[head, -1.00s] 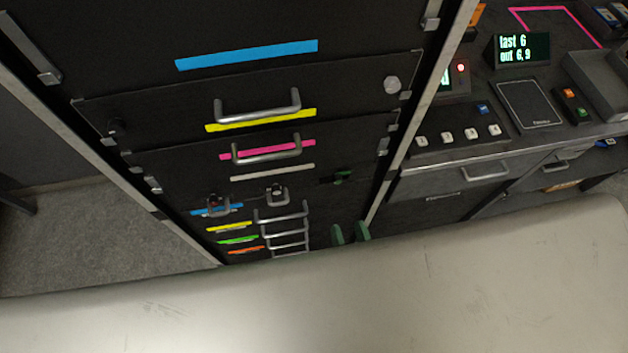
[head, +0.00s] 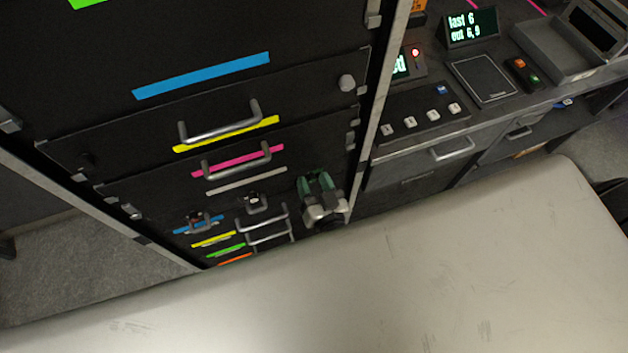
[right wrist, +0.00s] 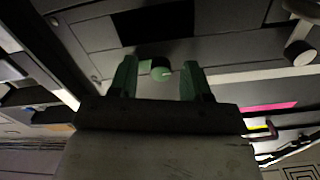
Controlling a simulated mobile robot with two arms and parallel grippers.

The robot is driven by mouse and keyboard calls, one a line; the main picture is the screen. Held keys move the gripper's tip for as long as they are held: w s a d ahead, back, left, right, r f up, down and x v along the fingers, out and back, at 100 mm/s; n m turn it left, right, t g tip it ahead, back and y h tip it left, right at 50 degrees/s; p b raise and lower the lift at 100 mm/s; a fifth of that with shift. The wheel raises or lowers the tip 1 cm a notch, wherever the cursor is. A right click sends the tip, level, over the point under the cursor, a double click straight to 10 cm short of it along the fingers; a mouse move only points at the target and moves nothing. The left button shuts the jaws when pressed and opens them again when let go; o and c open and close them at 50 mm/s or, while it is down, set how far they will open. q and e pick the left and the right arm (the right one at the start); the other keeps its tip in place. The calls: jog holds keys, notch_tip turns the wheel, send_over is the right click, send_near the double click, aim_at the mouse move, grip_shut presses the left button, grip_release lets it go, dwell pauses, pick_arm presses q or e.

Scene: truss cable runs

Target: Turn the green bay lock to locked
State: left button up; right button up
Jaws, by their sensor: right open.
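The green bay lock (right wrist: 161,69) is a small round green knob with a pale mark on its face. It sits on a dark panel and shows in the right wrist view between my two fingers. My right gripper (right wrist: 158,82) is open, with one green finger on each side of the knob. I see gaps and cannot tell any contact. In the head view my right gripper (head: 315,181) is at the lower right of the dark cabinet front and hides the lock. My left gripper is not in view.
The cabinet front has silver handles (head: 222,133) with yellow and pink strips, and smaller handles (head: 268,225) left of my gripper. A round pale knob (head: 347,83) sits higher up. A metal frame post (head: 381,95) stands close to the right, before a console (head: 425,118).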

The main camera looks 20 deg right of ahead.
grip_shut()
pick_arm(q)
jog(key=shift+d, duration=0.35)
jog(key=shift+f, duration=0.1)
pick_arm(e)
jog(key=shift+m, duration=0.4)
jog(key=m+b, duration=0.1)
jog(key=m, duration=0.2)
jog(key=shift+f+m, duration=0.1)
jog(key=shift+m, duration=0.3)
jog(key=m+b, duration=0.1)
jog(key=m, duration=0.3)
jog(key=shift+m+b, duration=0.3)
pick_arm(q)
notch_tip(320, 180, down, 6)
jog(key=b, duration=0.3)
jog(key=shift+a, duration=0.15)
pick_arm(e)
jog(key=m, duration=0.8)
jog(key=shift+m, duration=0.3)
pick_arm(q)
jog(key=shift+b, duration=0.3)
